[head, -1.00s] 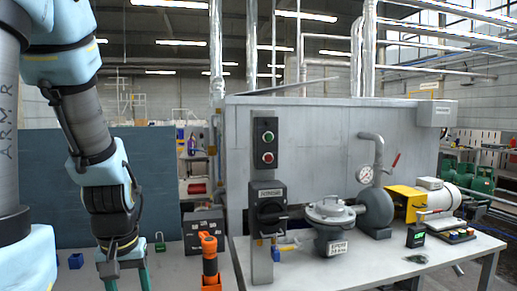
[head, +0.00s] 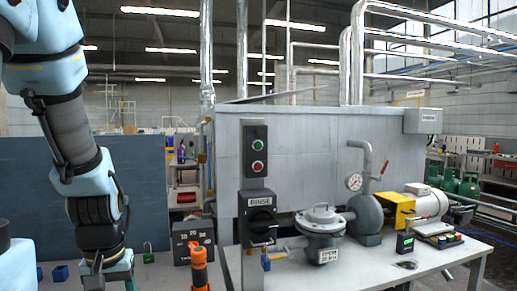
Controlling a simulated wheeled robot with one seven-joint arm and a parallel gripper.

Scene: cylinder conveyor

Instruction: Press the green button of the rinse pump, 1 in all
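A dark push-button box (head: 255,156) sits high on a grey upright post (head: 255,185) right of the picture's middle left. Its upper button is the green button (head: 258,145); its lower one is red (head: 258,167). Below is a black rotary switch box (head: 258,226) labelled RINSE. My gripper (head: 108,284) points down at the lower left, well left of and below the buttons. Its fingertips are cut off by the bottom edge, so its opening is hidden.
A grey bench (head: 440,256) carries a gauge with a red-handled valve (head: 356,182) and a yellow part (head: 397,209). An orange-handled tool (head: 199,266) and a dark box (head: 193,241) stand between my gripper and the post. Space before the buttons looks clear.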

